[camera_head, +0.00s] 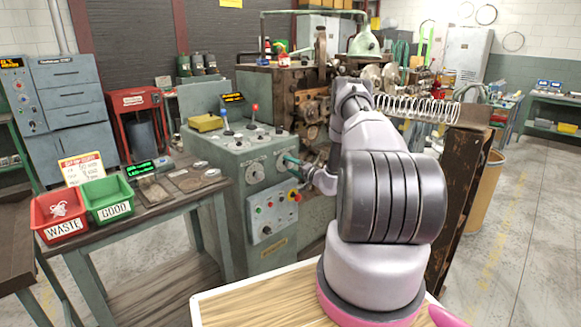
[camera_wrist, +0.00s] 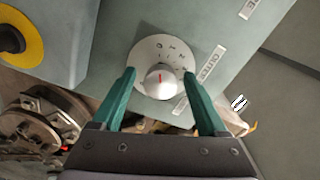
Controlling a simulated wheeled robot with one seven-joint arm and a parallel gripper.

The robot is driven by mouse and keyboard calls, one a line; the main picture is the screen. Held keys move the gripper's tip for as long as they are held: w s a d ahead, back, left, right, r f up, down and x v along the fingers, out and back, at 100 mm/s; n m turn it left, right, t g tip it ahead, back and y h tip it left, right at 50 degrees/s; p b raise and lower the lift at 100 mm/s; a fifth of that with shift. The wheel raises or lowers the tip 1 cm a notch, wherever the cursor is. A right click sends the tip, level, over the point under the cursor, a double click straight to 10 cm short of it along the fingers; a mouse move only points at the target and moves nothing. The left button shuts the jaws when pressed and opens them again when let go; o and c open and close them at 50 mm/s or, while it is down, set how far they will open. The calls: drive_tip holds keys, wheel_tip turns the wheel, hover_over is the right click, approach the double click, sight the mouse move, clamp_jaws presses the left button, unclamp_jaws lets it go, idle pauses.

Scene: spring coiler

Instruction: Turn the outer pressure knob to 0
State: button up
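The outer pressure knob (camera_wrist: 160,83) is a round white knob with a red pointer line. It sits on a white numbered dial (camera_wrist: 150,47) beside a label reading OUTER (camera_wrist: 211,62). The red line points roughly toward the top of the wrist view; the exact digit it meets is too small to tell. My gripper (camera_wrist: 160,78) is open, its two green fingers on either side of the knob, with visible gaps. In the head view my gripper (camera_head: 291,161) is at the machine's front face, largely covering this dial. Another dial (camera_head: 255,172) is to its left.
The green-grey machine (camera_head: 226,168) carries a lower button panel (camera_head: 272,216) and levers on top. A bench with a red WASTE bin (camera_head: 60,229) and green GOOD bin (camera_head: 114,210) stands left.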

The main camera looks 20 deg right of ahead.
drive_tip(key=v, duration=1)
drive_tip(key=shift+s, duration=0.35)
drive_tip(key=shift+d, duration=0.15)
